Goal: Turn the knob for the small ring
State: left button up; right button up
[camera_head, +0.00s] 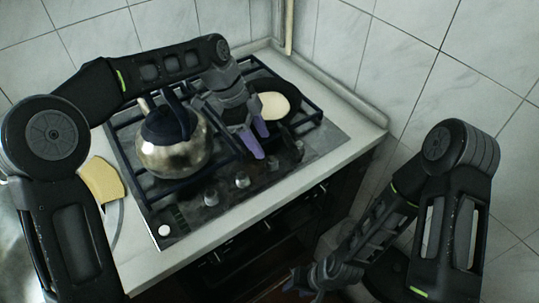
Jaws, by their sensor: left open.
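The gas hob (190,222) has a row of several knobs along its front edge. A pale-topped knob (242,180) and another to its left (211,197) are clear of my gripper. A darker knob (272,163) and one further right (298,150) sit just in front of my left gripper (257,141). That gripper is open, with purple fingertips pointing down above the right front of the hob; contact with a knob cannot be made out. I cannot tell which knob serves the small ring. My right gripper (303,281) is low, in front of the counter, its fingertips dark and unclear.
A steel kettle (170,158) with a dark blue top stands on the left of the hob. A dark pan (293,88) with a pale item (273,105) is at the back right. A yellowish piece (102,180) lies on the counter left. Tiled walls stand behind and right.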

aim_at(271, 158)
pick_arm(q)
jog(key=p+x, duration=0.1)
jog(key=x, duration=0.5)
jog(key=shift+d+f, duration=0.15)
jog(key=shift+f, duration=0.15)
jog(key=shift+c, duration=0.5)
grip_shut()
